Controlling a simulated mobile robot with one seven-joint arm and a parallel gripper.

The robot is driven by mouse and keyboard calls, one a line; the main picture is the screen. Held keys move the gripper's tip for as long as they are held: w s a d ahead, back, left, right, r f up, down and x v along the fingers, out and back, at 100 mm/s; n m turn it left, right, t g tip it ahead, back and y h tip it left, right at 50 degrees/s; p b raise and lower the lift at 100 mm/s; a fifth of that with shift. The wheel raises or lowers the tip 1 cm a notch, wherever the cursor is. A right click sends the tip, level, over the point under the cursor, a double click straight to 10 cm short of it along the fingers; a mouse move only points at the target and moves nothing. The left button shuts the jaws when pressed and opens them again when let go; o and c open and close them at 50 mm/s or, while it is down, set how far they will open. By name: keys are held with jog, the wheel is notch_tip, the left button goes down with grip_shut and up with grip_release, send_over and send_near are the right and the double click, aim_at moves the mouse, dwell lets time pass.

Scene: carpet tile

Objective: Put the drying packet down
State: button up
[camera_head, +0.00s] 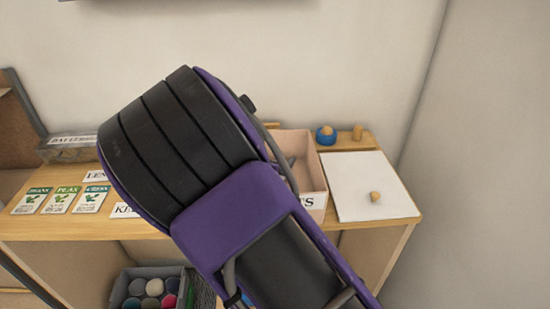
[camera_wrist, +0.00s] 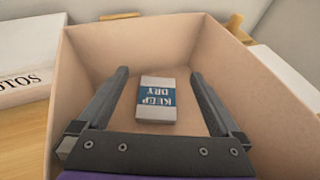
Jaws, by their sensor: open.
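The drying packet (camera_wrist: 157,99), a small pale block with a blue band reading "KEEP DRY", lies in the pinkish box in the wrist view. My gripper (camera_wrist: 158,80) is open, with one dark finger on each side of the packet and a visible gap on both sides. The fingers reach down inside the box. The box (camera_head: 312,178) also shows in the head view at the right of the table, partly hidden by my arm. The packet cannot be seen in the head view.
Behind are a blue round object (camera_head: 326,135) and a wooden peg (camera_head: 358,132). Seed-like cards (camera_head: 62,200) lie at left. A grey crate (camera_head: 126,285) of colourful rolls stands below.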

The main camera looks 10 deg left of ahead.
jog(key=shift+s+f, duration=0.2)
jog(key=shift+f, duration=0.25)
jog(key=shift+r+p, duration=0.25)
jog(key=shift+p, duration=0.1)
jog(key=r+v, duration=0.1)
jog(key=v, duration=1.1)
jog(key=shift+w, duration=0.2)
jog(key=shift+r, duration=0.1)
